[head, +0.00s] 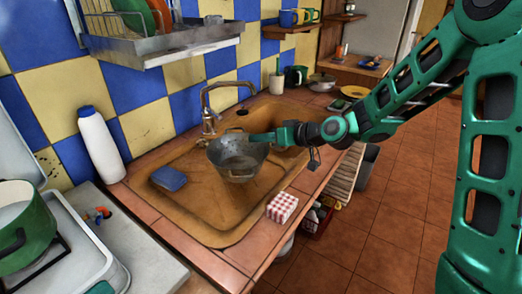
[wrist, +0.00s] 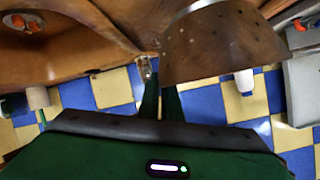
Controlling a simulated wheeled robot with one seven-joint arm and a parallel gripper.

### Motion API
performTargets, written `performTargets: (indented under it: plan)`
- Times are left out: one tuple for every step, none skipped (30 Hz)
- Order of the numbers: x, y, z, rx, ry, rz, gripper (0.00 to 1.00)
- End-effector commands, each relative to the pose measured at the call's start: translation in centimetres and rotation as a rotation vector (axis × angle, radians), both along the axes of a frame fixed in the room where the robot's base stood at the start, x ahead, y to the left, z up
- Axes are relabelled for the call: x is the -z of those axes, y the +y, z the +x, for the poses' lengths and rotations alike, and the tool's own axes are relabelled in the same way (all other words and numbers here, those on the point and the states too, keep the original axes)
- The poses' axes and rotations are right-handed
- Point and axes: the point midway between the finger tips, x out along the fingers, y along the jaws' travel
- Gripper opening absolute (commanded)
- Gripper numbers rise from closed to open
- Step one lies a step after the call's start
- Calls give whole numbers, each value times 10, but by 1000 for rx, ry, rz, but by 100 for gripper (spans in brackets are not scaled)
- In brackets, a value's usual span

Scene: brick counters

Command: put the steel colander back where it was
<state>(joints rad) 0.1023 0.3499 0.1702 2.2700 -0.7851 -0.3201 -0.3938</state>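The steel colander (head: 237,158) is a grey metal bowl with small handles, over the middle of the brown sink (head: 190,215) in the head view. My gripper (head: 262,137) reaches in from the right and meets the colander's right rim. In the wrist view the colander's perforated wall (wrist: 215,45) fills the upper right, and its edge runs between the two close green fingers of my gripper (wrist: 161,95). The fingers look shut on that wall. The colander seems to hang above the basin; its underside contact cannot be told clearly.
The faucet (head: 208,105) stands behind the colander. A blue sponge (head: 169,178) lies left of it, and a red checked box (head: 282,207) sits on the front counter edge. A white bottle (head: 100,145) stands at left; a lidded pot (head: 322,81) is at the back.

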Motion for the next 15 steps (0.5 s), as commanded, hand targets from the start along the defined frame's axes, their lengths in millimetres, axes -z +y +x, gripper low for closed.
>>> performTargets:
  plan:
    - [2, 0, 0, 0, 1, 1, 0]
    - [3, 0, 0, 0, 1, 1, 0]
    - [6, 0, 0, -1, 2, 2, 0]
    - [10, 0, 0, -2, 3, 1, 0]
    - [14, 0, 0, -2, 4, 1, 0]
    - [20, 0, 0, 0, 5, 1, 0]
    - [24, 0, 0, 0, 5, 1, 0]
    - [29, 0, 0, -1, 6, 0, 0]
    - [33, 0, 0, -1, 6, 0, 0]
    - [36, 0, 0, -1, 4, 0, 0]
    - [39, 0, 0, -1, 3, 0, 0]
    - [40, 0, 0, -1, 1, 0, 0]
    - [41, 0, 0, -2, 2, 1, 0]
    - [40, 1, 0, -2, 0, 1, 0]
    - [40, 1, 0, -2, 0, 1, 0]
